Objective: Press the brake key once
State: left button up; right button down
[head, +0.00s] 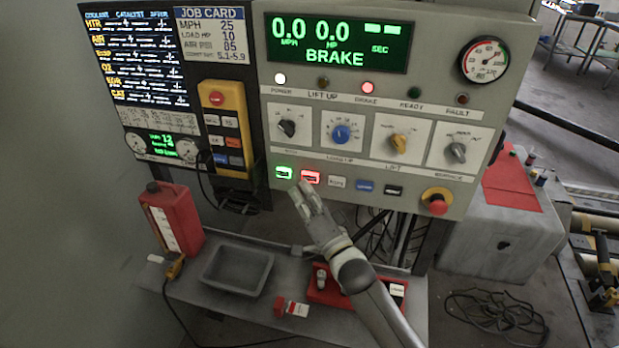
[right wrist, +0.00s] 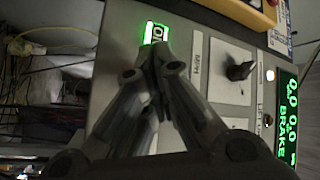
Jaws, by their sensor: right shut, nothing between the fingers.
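The control panel (head: 360,110) carries a row of small keys. A green-lit key (head: 284,172) is at the left and a red-lit key (head: 310,177) is beside it; further right are a white key (head: 337,182), a blue key (head: 365,187) and a dark key (head: 394,190). Their labels are too small to read, so I cannot tell which is the brake key. My right gripper (head: 302,188) is shut and empty, its tips just below the red-lit key; contact is unclear. In the right wrist view the fingertips (right wrist: 160,56) are close to the green-lit key (right wrist: 155,33). My left gripper is not in view.
The display (head: 338,43) reads BRAKE with 0.0 values, and a red lamp (head: 368,88) is lit. A red emergency button (head: 437,203) is at the lower right. Below, a shelf (head: 235,310) holds a grey tray (head: 238,291) and a red jug (head: 172,219).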

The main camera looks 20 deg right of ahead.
jog(key=shift+w+d, duration=0.25)
jog(key=shift+w, duration=0.1)
jog(key=shift+w+d, duration=0.2)
jog(key=shift+w, duration=0.1)
dwell(1.0)
jog(key=shift+s, duration=0.1)
jog(key=shift+s+a+p, duration=0.4)
jog(key=shift+s+p, duration=0.05)
jog(key=shift+s, duration=0.15)
jog(key=s+a+p, duration=0.1)
jog(key=s, duration=0.1)
jog(key=s+a+p, duration=0.1)
jog(key=s, duration=0.1)
jog(key=shift+a, duration=0.4)
